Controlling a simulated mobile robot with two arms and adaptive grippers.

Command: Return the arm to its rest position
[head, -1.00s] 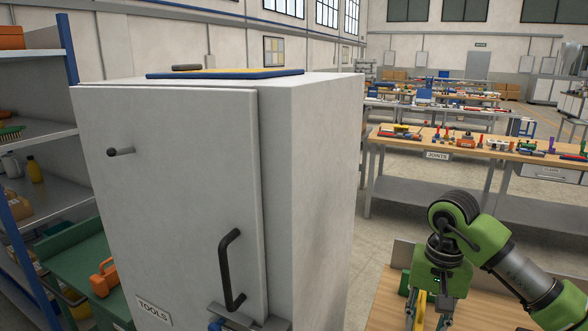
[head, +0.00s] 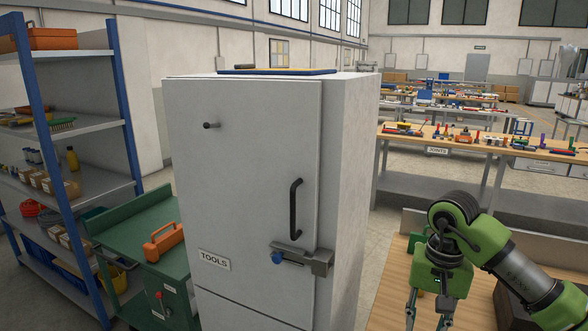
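My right arm comes in from the right, bent at a green joint. Its gripper (head: 429,314) points down over a wooden bench top (head: 392,290). The two fingers are spread apart, with bare wood between them; the tips are close to the lower picture edge. I cannot tell how high it is above the bench. My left arm and gripper are not in view.
A grey TOOLS cabinet (head: 245,180) stands in the middle, its door seemingly shut, with a latch (head: 303,258). A green cart (head: 140,225) bears an orange toolbox (head: 164,242). Shelves (head: 95,125) stand left. A JOINTS bench (head: 485,150) is behind.

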